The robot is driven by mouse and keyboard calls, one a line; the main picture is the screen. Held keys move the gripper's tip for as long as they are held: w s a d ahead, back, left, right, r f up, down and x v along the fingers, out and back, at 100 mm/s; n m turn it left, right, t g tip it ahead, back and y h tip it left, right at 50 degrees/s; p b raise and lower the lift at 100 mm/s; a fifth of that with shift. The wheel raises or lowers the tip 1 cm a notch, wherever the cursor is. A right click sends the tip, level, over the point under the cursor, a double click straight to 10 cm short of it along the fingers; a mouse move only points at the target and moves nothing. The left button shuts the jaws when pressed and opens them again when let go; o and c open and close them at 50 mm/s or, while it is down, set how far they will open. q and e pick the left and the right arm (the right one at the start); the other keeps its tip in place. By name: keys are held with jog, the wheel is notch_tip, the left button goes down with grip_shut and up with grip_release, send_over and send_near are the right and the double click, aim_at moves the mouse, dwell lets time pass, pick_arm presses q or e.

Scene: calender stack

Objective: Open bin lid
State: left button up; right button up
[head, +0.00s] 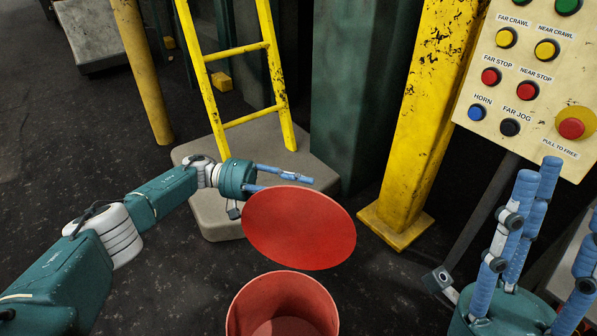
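The red bin (240,318) stands at the bottom middle of the head view, its round mouth uncovered and part of its inside showing. Its red round lid (298,232) is raised and tilted above and behind the mouth. My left gripper (290,184) is at the lid's upper left edge. Its blue fingers are spread; one lies above the lid's edge and another runs behind the lid, where its tip is hidden. I cannot tell whether they touch the lid. My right gripper (562,195) is at the lower right, fingers up and apart, empty, partly cut off by the frame.
A yellow ladder (235,52) stands on a grey block (205,160) behind my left gripper. A yellow post (415,130) stands right of the lid. A button panel (545,75) is above my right gripper. Dark floor (170,280) is clear left of the bin.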

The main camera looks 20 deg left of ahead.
pick_arm(q)
notch_tip(320, 180, up, 10)
jog(key=shift+w+a, duration=0.1)
dwell(0.5)
